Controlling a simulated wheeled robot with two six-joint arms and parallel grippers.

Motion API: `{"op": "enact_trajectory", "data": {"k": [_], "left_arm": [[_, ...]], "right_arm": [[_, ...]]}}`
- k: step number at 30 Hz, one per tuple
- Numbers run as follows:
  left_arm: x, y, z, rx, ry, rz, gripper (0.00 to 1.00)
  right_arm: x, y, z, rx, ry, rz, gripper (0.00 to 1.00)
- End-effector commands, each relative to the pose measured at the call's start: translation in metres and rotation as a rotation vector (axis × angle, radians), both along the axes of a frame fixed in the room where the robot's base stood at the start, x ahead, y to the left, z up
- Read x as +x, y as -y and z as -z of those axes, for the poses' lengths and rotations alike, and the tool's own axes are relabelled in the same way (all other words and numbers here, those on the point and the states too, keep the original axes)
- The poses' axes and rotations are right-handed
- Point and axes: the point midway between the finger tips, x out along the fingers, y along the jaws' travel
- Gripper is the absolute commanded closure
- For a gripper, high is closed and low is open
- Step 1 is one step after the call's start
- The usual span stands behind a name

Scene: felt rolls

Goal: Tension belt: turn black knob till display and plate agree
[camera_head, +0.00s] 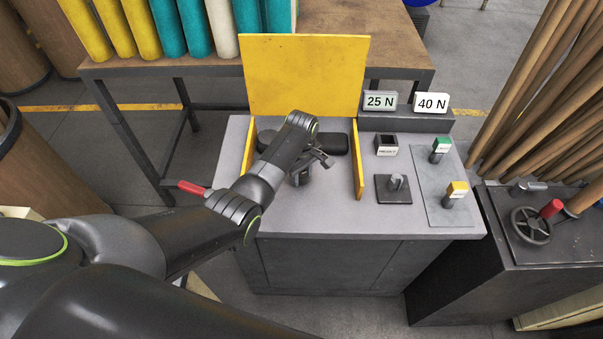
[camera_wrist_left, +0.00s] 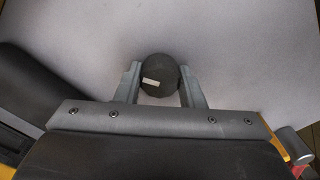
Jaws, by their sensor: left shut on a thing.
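The black knob (camera_wrist_left: 158,72) is round with a pale mark on its top, tilted slightly, in the left wrist view. My left gripper (camera_wrist_left: 160,88) is shut on it, with one finger on each side. In the head view my left gripper (camera_head: 303,172) reaches down between the yellow guards, and the arm hides most of the knob. The display (camera_head: 380,101) reads 25 N. The plate (camera_head: 431,103) beside it reads 40 N. A dark roller-like part (camera_head: 334,143), perhaps the belt, lies behind the gripper. My right gripper is not in view.
A raised yellow cover (camera_head: 305,75) stands behind the knob; a low yellow guard (camera_head: 358,158) stands right of it. Right on the cabinet are a switch (camera_head: 394,188), a small dark box (camera_head: 386,145) and green (camera_head: 440,147) and yellow (camera_head: 457,190) tagged pieces. A red handle (camera_head: 190,187) sticks out left.

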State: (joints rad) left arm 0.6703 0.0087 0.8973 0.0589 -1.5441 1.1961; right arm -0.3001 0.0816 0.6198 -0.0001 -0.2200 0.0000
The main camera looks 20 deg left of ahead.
Motion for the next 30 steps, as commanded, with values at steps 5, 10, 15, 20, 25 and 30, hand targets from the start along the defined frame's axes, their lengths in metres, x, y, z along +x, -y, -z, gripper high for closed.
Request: {"op": "enact_trajectory", "data": {"k": [5, 10, 15, 20, 25, 30], "left_arm": [[0.0, 0.0, -0.002, 0.0, -0.001, 0.066, 0.88], [0.0, 0.0, -0.003, 0.0, -0.002, 0.184, 0.88], [0.0, 0.0, -0.003, 0.0, -0.002, 0.339, 0.88], [0.0, 0.0, -0.003, 0.0, -0.002, 0.491, 0.88], [0.001, 0.0, -0.002, 0.0, -0.001, 0.648, 0.88], [0.001, 0.0, -0.002, 0.0, -0.001, 0.787, 0.88]], "right_arm": [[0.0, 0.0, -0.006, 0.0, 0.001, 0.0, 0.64], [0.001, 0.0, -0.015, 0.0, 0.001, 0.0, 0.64], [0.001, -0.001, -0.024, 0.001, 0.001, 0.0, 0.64], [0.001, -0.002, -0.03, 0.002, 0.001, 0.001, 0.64], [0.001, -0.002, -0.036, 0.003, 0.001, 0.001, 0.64], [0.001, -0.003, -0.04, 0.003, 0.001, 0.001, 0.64]]}}
